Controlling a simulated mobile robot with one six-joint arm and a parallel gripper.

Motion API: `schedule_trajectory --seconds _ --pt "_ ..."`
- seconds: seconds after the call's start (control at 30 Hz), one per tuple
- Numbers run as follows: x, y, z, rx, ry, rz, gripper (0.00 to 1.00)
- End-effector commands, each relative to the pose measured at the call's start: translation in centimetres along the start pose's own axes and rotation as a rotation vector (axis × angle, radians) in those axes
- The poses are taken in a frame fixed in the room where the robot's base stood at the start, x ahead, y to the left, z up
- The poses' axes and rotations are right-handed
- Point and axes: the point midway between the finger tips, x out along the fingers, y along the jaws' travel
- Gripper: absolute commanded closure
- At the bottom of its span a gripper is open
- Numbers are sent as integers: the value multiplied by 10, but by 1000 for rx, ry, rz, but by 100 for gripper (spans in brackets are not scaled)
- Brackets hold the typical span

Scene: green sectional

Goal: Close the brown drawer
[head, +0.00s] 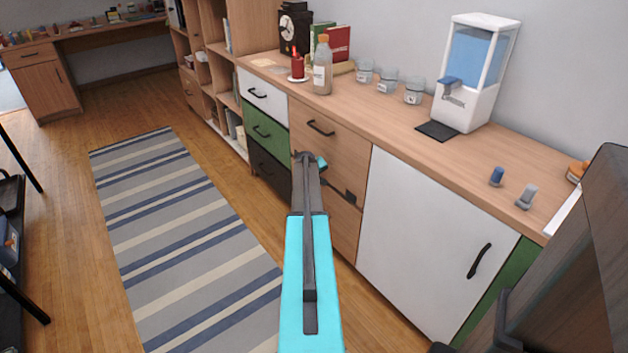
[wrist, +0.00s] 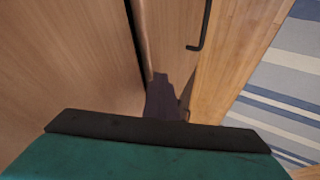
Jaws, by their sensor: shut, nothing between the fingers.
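The brown drawer (head: 334,142) is a light wood front with a dark bar handle, in the cabinet between the green drawer column and the white door. A second brown front lies below it, partly hidden by my arm. My gripper (head: 311,158) is shut and empty, in front of the brown fronts. In the wrist view a wood front (wrist: 176,45) with a dark handle stands beside a narrow dark gap. Whether my gripper touches the wood, and how far any drawer stands out, I cannot tell.
A white door (head: 425,235) is to the right, and white, green (head: 266,131) and black drawers to the left. The countertop (head: 400,112) holds jars, a bottle and a water dispenser (head: 474,70). A striped rug (head: 190,230) lies on clear floor.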

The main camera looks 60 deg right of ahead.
Motion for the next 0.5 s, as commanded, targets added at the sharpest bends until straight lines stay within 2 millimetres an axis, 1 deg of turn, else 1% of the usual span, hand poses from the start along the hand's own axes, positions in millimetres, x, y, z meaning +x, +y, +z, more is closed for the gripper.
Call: schedule_trajectory --seconds 0.03,0.13,0.27,0.43,0.5 --pt "1 8 0 -2 5 14 100" --pt "-2 3 1 -2 5 13 100" --pt "-10 -11 2 -3 5 8 100" --pt "-22 -32 5 -2 3 1 100" --pt "-33 -32 4 -1 3 2 100"
